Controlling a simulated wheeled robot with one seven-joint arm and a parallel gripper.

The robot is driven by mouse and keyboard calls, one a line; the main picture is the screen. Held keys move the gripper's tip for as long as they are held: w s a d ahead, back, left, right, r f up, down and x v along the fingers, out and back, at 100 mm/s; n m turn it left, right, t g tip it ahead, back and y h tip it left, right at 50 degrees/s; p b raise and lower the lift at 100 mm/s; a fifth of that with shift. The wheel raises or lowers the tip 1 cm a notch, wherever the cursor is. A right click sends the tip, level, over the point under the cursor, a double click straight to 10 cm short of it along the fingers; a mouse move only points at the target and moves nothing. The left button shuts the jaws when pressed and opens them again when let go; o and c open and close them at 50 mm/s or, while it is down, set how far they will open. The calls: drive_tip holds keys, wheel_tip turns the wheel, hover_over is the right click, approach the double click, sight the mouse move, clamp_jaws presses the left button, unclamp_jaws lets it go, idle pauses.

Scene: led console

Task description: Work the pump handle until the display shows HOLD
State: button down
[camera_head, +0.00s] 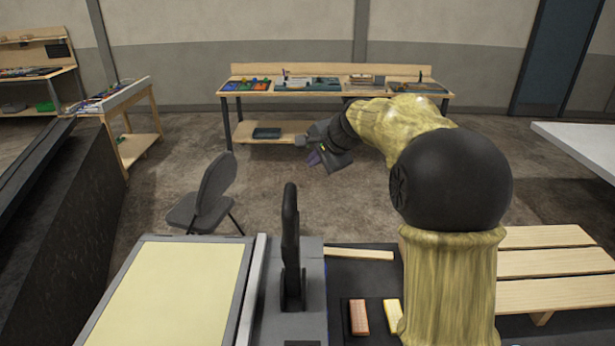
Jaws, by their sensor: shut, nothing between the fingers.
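A black upright lever (290,240), which looks like the pump handle, stands on a grey housing (310,265) at the lower middle of the head view. My gripper (316,160) is shut and empty. It is held out in the air, up and to the right of the lever in the picture, and apart from it. A pale yellow panel (170,295) in a grey frame lies left of the lever. No lettering shows on it, and I cannot tell whether it is the display. No readable display text is in view.
An orange block (358,317) and a yellow block (393,312) lie on a dark surface right of the lever. A wooden slatted surface (550,264) is at the right. A grey chair (207,195) stands beyond the panel. A workbench (340,91) stands at the back wall.

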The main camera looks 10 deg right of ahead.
drive_tip(key=d+r, duration=0.1)
drive_tip(key=r, duration=0.1)
drive_tip(key=s+d+r, duration=0.1)
drive_tip(key=shift+d+r+b, duration=0.1)
drive_tip(key=shift+r+b, duration=0.2)
drive_tip(key=shift+r, duration=0.05)
idle(0.5)
drive_tip(key=shift+s, duration=0.2)
drive_tip(key=shift+w, duration=0.1)
idle(0.7)
